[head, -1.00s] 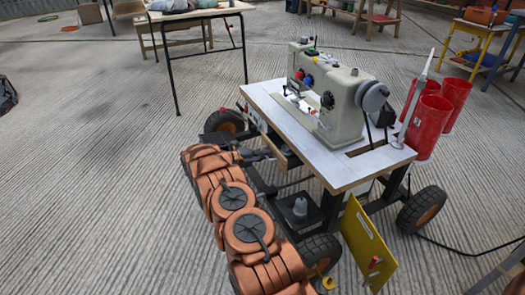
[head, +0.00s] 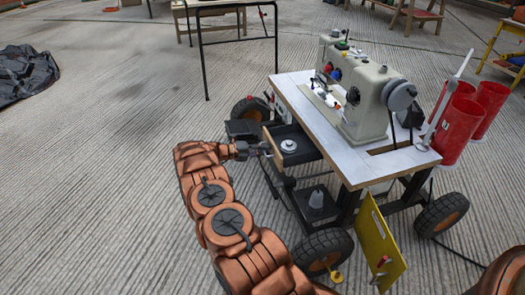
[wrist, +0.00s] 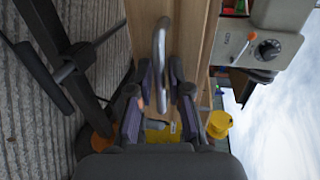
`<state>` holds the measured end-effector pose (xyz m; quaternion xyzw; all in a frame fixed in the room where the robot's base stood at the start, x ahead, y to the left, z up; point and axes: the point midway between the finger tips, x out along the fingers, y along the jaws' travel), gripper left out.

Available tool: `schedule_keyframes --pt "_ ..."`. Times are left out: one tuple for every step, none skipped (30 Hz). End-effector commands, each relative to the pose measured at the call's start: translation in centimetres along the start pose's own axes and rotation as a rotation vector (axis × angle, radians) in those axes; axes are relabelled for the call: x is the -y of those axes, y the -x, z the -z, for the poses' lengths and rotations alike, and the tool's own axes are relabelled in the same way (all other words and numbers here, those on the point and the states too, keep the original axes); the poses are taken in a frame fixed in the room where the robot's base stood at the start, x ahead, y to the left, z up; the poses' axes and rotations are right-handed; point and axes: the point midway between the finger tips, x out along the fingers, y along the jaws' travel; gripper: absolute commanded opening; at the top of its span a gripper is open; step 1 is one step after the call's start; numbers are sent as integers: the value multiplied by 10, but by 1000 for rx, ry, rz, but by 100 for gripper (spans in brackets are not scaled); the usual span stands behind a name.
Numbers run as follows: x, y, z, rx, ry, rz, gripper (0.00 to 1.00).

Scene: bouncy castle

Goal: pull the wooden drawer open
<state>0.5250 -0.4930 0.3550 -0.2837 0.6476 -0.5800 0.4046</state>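The wooden drawer (head: 278,163) sits under the white-topped sewing table and stands out from it, its dark inside showing. Its pale wooden front (wrist: 196,40) fills the middle of the wrist view. A silver bar handle (wrist: 160,45) is on that front.
A white spool-like item (head: 289,146) lies in the drawer. A sewing machine (head: 365,95) stands on the table (head: 320,125), with red cylinders (head: 455,128) at its right. A yellow panel (head: 380,245) hangs below.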

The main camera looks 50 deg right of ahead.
Motion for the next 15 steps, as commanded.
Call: schedule_keyframes --pt "0 0 0 0 0 0 26" --pt "0 0 0 1 0 0 29" --pt "0 0 0 1 0 0 34" --pt "0 0 0 1 0 0 35" --pt "0 0 0 1 0 0 35" --pt "0 1 0 1 0 0 35" --pt "0 1 0 1 0 0 35" --pt "0 1 0 1 0 0 35" --pt "0 1 0 1 0 0 35" --pt "0 1 0 1 0 0 35" --pt "0 1 0 1 0 0 35" --pt "0 1 0 2 0 0 35" --pt "0 2 0 2 0 0 35" --pt "0 3 0 2 0 0 35" --pt "0 6 -1 3 0 0 35"
